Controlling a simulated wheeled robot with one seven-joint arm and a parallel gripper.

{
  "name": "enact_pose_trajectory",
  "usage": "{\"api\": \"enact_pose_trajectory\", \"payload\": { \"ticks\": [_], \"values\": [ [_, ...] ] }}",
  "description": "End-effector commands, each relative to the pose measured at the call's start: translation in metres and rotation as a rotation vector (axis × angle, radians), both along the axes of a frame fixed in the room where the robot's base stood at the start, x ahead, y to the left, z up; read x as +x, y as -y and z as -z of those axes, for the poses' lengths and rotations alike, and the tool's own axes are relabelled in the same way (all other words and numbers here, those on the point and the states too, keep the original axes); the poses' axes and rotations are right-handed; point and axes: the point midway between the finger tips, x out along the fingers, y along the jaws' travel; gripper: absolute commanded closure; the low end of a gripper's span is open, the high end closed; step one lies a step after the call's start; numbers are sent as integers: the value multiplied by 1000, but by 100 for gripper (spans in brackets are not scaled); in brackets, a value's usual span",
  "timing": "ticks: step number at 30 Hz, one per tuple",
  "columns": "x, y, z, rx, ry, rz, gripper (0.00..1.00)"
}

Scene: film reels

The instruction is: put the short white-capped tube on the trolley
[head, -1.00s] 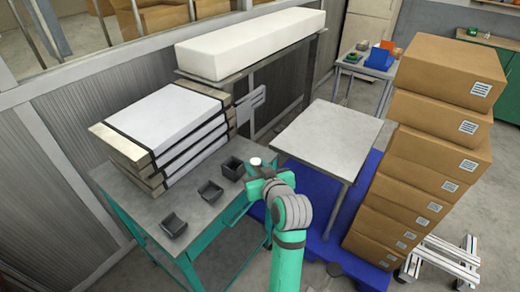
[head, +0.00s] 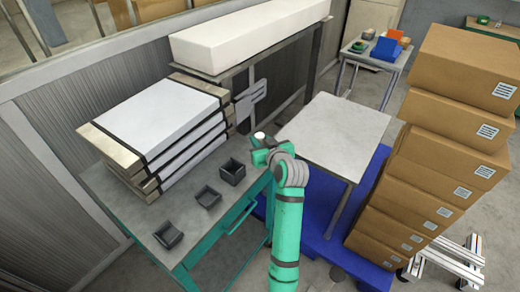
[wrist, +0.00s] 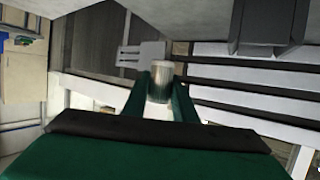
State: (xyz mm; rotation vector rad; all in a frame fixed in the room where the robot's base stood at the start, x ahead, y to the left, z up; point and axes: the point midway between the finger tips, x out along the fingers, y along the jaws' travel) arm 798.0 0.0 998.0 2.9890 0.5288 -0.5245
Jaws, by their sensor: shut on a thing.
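My gripper (head: 262,149) is shut on the short tube, whose white cap (head: 259,135) shows above the fingers in the head view. In the wrist view the tube (wrist: 160,84) stands between the two green fingers of my gripper (wrist: 160,98). The tube looks roughly upright in the head view, and its lower part is hidden by the gripper. The trolley appears to be the light grey flat top (head: 335,135) on legs, just right of my gripper. Its top looks empty.
A green bench (head: 130,205) at the left carries several open dark boxes (head: 232,171) and a stack of white-topped packs (head: 160,115). A tall stack of cartons (head: 440,150) stands right of the trolley. A long white block (head: 250,35) lies on a shelf behind.

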Motion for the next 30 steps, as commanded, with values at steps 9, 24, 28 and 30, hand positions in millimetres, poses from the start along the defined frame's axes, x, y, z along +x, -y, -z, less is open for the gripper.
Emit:
{"api": "enact_pose_trajectory", "payload": {
  "ticks": [9, 24, 28, 30],
  "values": [
    [34, -1, 44, 1, -4, -3, 98],
    [42, 1, 85, 1, -3, -2, 98],
    [42, 1, 84, 0, -2, -3, 98],
    [42, 0, 84, 0, -2, -3, 98]
  ]
}}
